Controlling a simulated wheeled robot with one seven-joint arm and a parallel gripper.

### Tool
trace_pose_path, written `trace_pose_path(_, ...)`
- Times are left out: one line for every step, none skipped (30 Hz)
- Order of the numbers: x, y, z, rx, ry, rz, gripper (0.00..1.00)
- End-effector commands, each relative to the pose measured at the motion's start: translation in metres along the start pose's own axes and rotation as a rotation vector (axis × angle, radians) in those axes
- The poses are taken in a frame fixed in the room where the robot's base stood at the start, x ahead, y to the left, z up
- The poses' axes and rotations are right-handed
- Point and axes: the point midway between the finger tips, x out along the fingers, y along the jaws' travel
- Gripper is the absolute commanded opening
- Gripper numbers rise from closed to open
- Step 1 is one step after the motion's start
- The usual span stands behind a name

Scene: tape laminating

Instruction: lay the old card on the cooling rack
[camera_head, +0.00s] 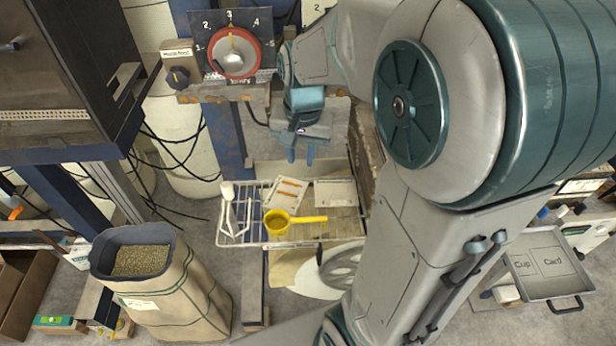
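A white wire rack (232,240), which looks like the cooling rack, stands below the centre of the view. A pale card with orange marks (288,193) lies tilted on its back part. A cream card or sheet (335,192) lies to its right. I cannot tell which is the old card. A yellow scoop (278,221) lies across the front of the rack, its handle to the right. My gripper (301,156) points down above and behind the cards. Its two fingers stand apart, with nothing visible between them.
A dial panel (233,58) and a small knob box (179,70) are behind my gripper. A bag of grains (142,262) stands left of the rack. A grey tray marked "Cup" and "Card" (549,284) is at the right. My arm covers much of the right side.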

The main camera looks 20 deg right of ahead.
Motion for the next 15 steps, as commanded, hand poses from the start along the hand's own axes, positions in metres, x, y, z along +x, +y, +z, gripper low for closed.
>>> trace_pose_path(-0.011, 0.004, 0.013, -0.051, 0.026, -0.021, 0.25)
trace_pose_path(-0.015, 0.005, 0.021, -0.087, 0.040, -0.030, 0.25)
trace_pose_path(-0.021, 0.008, 0.030, -0.134, 0.059, -0.041, 0.25)
trace_pose_path(-0.025, 0.010, 0.038, -0.170, 0.075, -0.048, 0.25)
trace_pose_path(-0.028, 0.012, 0.046, -0.205, 0.089, -0.053, 0.25)
trace_pose_path(-0.032, 0.015, 0.055, -0.251, 0.110, -0.058, 0.25)
trace_pose_path(-0.035, 0.017, 0.062, -0.286, 0.126, -0.060, 0.25)
trace_pose_path(-0.037, 0.019, 0.069, -0.319, 0.141, -0.062, 0.25)
trace_pose_path(-0.039, 0.022, 0.078, -0.361, 0.162, -0.062, 0.25)
trace_pose_path(-0.041, 0.024, 0.084, -0.390, 0.177, -0.062, 0.25)
trace_pose_path(-0.041, 0.026, 0.089, -0.416, 0.190, -0.061, 0.25)
trace_pose_path(-0.042, 0.028, 0.095, -0.448, 0.207, -0.058, 0.25)
trace_pose_path(-0.043, 0.030, 0.099, -0.470, 0.217, -0.056, 0.25)
trace_pose_path(-0.043, 0.031, 0.103, -0.488, 0.227, -0.055, 0.25)
trace_pose_path(-0.043, 0.033, 0.107, -0.509, 0.237, -0.051, 0.25)
